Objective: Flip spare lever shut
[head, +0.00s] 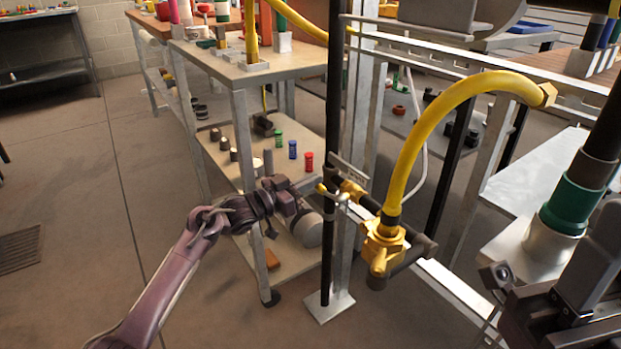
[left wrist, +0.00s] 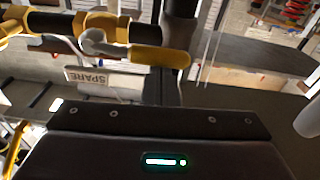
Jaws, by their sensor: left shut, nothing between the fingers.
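The spare lever (left wrist: 160,56) has a yellow handle on a grey metal arm. In the left wrist view it points right, roughly along the dark pipe with brass fittings (left wrist: 105,27). A white tag (left wrist: 87,76) reading SPARE hangs beside it. In the head view the lever (head: 326,193) shows small by the black upright pipe, below the tag (head: 348,173). My left gripper (head: 316,203) is shut and empty, close to the lever on its left; I cannot tell whether they touch. Its fingertips are hidden in the wrist view.
A yellow hose (head: 432,118) arches from a brass valve (head: 383,245) just right of the lever. A black upright pipe (head: 334,80) stands close by. A shelf cart (head: 250,70) with small parts stands behind my left arm.

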